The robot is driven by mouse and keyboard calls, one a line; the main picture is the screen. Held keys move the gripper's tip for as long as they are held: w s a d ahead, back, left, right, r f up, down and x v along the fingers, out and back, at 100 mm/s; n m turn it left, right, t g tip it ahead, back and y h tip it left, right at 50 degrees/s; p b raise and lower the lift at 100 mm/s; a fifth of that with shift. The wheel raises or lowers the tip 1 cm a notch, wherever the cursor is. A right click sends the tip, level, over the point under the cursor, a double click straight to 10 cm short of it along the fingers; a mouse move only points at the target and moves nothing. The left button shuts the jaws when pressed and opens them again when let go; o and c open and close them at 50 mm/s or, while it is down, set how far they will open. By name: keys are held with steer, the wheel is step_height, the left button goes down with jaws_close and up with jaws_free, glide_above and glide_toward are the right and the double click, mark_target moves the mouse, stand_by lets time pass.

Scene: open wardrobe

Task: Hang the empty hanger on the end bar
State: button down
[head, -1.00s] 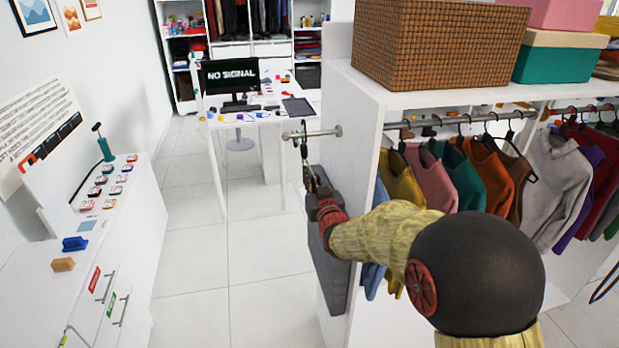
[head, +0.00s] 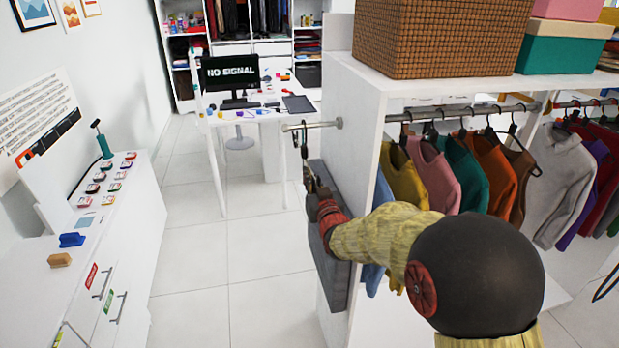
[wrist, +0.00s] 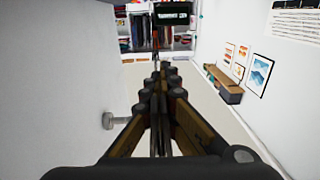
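The end bar (head: 325,124) is a short metal rod sticking out leftward from the white side panel of the wardrobe. The dark empty hanger (head: 304,145) is upright, seen nearly edge-on, with its hook at the bar. I cannot tell for sure if the hook rests over the bar or is only beside it. My gripper (head: 316,188) is below the bar, close to the panel, and seems shut on the hanger's lower part. In the wrist view my gripper (wrist: 158,78) has its fingers close together around something thin, and the end bar (wrist: 119,120) shows to their left.
A grey panel (head: 338,285) lies against the wardrobe side behind my gripper. Several garments (head: 468,172) hang on the inner rail. A woven basket (head: 440,45) stands on top. A white desk (head: 262,116) is farther back. The tiled floor (head: 240,270) on the left is clear.

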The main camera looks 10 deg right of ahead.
steer(key=shift+f+b, duration=0.5)
steer(key=shift+b, duration=0.2)
stand_by(0.7)
steer(key=c, duration=2.3)
jaws_free()
steer(key=shift+c, duration=0.2)
steer(key=o, duration=0.4)
steer(key=shift+r, duration=0.1)
steer(key=shift+c, duration=0.2)
